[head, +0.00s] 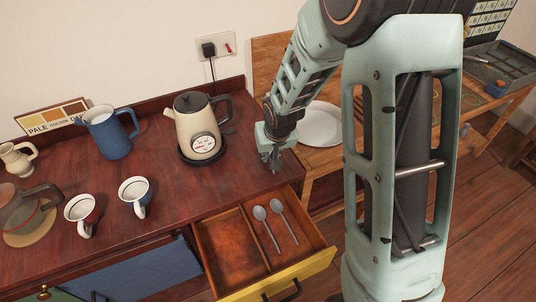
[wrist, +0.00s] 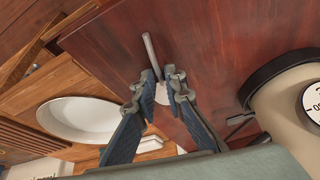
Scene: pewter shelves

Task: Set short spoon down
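A grey spoon (wrist: 150,50) shows in the wrist view. Its thin handle points up in the picture, past my fingertips, and its paler bowl lies between the fingers. My gripper (wrist: 163,76) is closed in around the spoon. In the head view my gripper (head: 274,158) points down just above the right end of the dark red countertop (head: 240,175), behind the open drawer. The spoon is too small to make out there. How far it is from the countertop is hard to tell.
The open drawer (head: 205,240) holds two grey spoons (head: 268,228) in its right compartment; its left compartment is empty. A cream kettle (head: 196,128) stands left of my gripper. A white plate (head: 320,125) lies on the wooden table to the right. Mugs (head: 134,193) and a blue pitcher (head: 107,135) stand farther left.

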